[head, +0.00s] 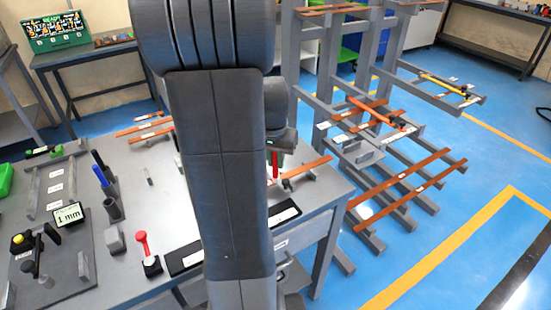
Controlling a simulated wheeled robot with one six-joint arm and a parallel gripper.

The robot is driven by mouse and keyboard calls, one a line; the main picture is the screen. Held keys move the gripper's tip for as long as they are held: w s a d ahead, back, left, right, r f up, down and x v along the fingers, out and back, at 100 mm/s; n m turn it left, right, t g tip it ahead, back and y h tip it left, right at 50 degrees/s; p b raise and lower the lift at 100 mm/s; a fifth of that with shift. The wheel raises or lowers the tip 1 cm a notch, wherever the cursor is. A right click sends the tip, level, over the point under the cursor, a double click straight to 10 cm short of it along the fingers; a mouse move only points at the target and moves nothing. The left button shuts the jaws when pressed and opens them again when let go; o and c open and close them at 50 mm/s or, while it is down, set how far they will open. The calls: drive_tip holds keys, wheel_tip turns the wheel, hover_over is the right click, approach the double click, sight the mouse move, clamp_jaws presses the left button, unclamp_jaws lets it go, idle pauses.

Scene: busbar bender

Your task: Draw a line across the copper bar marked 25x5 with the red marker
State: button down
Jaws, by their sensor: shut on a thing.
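My gripper (281,146) is partly hidden behind my own arm in the head view. It is shut on the red marker (275,166), which points downward over the right part of the grey table. A copper bar (312,165) lies at the table's right end, just right of the marker; its left part is hidden by my arm. I cannot read a 25x5 mark on any bar, and I cannot tell whether the marker touches this one. More copper bars (144,131) lie at the table's back left.
The grey table (150,205) carries a blue marker (100,176) in a holder, a red-handled tool (142,246) and a small screen (69,214) reading 1 mm. A grey rack (330,200) with several copper bars stands close on the right. Blue floor is free beyond it.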

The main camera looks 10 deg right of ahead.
drive_tip(key=shift+w+a, duration=0.25)
drive_tip(key=shift+w, duration=0.45)
drive_tip(key=shift+w+a, duration=0.25)
drive_tip(key=shift+w, duration=0.4)
idle(1.8)
drive_tip(key=shift+p, duration=0.3)
wheel_tip(320, 180, up, 7)
drive_tip(key=p, duration=0.5)
idle(0.5)
idle(0.5)
